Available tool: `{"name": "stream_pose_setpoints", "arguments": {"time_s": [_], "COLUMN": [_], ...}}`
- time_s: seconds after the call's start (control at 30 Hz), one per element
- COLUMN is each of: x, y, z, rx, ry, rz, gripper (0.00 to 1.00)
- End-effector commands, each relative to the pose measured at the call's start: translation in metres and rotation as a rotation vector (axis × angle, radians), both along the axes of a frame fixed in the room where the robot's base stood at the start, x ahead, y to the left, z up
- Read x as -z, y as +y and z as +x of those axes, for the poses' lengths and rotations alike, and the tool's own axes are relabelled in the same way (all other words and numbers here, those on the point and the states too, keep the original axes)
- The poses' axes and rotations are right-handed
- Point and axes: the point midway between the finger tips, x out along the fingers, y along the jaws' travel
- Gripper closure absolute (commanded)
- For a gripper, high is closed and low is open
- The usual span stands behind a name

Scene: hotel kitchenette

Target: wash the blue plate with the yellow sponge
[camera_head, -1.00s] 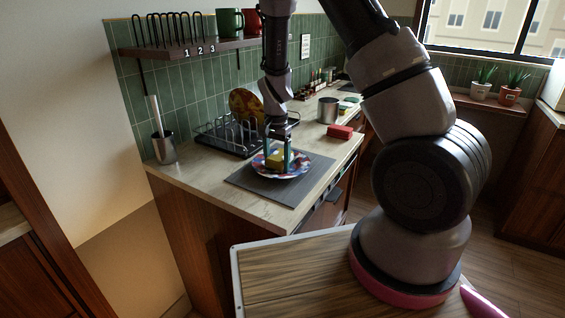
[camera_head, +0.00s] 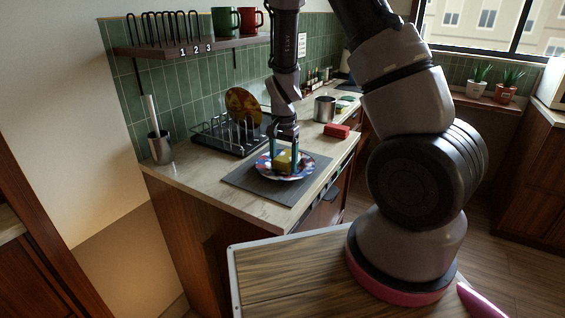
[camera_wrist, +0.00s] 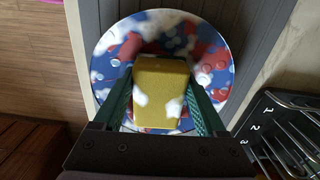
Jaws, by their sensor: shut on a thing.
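The blue plate (camera_head: 268,169) lies on a grey mat on the counter. In the wrist view the plate (camera_wrist: 215,62) is blue with red patches and white foam-like blotches. The yellow sponge (camera_head: 283,160) is over the plate's middle. My gripper (camera_head: 285,158) is shut on the sponge, a finger on each side. In the wrist view the sponge (camera_wrist: 160,88) has white patches on it, and it covers part of the plate. I cannot tell whether the sponge presses on the plate.
The grey mat (camera_head: 245,181) lies under the plate. A dark dish rack (camera_head: 222,143) with an amber plate (camera_head: 243,105) stands behind it. A red block (camera_head: 337,131) and a metal canister (camera_head: 325,109) stand at the right. A brush in a holder (camera_head: 160,147) stands at the left.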

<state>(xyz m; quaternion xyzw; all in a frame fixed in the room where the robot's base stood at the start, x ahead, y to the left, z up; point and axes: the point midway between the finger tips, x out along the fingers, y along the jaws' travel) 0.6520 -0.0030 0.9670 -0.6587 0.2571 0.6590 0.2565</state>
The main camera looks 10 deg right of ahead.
Motion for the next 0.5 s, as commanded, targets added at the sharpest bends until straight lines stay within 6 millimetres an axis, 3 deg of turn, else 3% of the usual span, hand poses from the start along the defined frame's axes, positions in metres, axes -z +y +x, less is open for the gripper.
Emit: {"name": "stream_pose_setpoints", "arguments": {"time_s": [0.5], "x": [-0.051], "y": [0.001], "z": [0.001], "rx": [0.0], "ry": [-0.004], "rz": [0.002], "gripper": [0.78]}}
